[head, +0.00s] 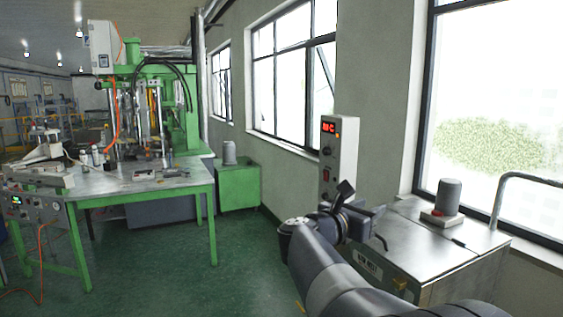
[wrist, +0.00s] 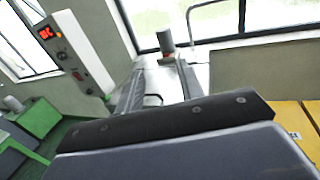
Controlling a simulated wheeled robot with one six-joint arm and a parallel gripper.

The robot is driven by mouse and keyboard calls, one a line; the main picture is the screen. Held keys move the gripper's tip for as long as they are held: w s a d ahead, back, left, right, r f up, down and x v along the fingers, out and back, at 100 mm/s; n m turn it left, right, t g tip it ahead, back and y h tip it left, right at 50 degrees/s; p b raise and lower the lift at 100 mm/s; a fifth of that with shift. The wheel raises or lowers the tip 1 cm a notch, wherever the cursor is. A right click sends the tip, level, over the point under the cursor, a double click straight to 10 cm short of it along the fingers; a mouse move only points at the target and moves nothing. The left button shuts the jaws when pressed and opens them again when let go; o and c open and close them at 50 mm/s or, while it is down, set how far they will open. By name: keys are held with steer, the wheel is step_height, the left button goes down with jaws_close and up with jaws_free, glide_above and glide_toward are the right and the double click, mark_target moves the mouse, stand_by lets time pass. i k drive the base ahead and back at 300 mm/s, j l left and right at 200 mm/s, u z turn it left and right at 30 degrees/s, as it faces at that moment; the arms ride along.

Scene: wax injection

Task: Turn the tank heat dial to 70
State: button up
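A pale control box (head: 346,152) stands upright at the window wall, with a red lit display (head: 328,127) whose digits are too small to read. Below the display are dark knobs, one of them a dial (head: 327,152); I cannot tell the setting or the labels. The wrist view shows the same control box (wrist: 85,55) tilted at upper left, with a dark knob (wrist: 77,75) on its face. My gripper (head: 364,212) is in front of and below the box, apart from the knobs. Its dark fingers stand apart in the wrist view (wrist: 160,72), with nothing held between them.
A metal tank (head: 437,240) with a flat lid stands at right, carrying a grey cylinder (head: 448,196) on a base with a red part. A curved rail (head: 510,180) rises behind it. A green worktable (head: 140,185) and machine stand at left; green floor between is clear.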

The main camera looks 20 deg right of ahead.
mark_target(326, 150)
steer(key=i+z, duration=0.1)
steer(key=i, duration=0.45)
steer(key=i+j+z, duration=0.1)
steer(key=i, duration=0.45)
steer(key=i+j, duration=0.15)
steer(key=i, duration=0.4)
steer(key=i+j+z, duration=0.1)
steer(key=i+z, duration=0.25)
steer(key=i, duration=0.1)
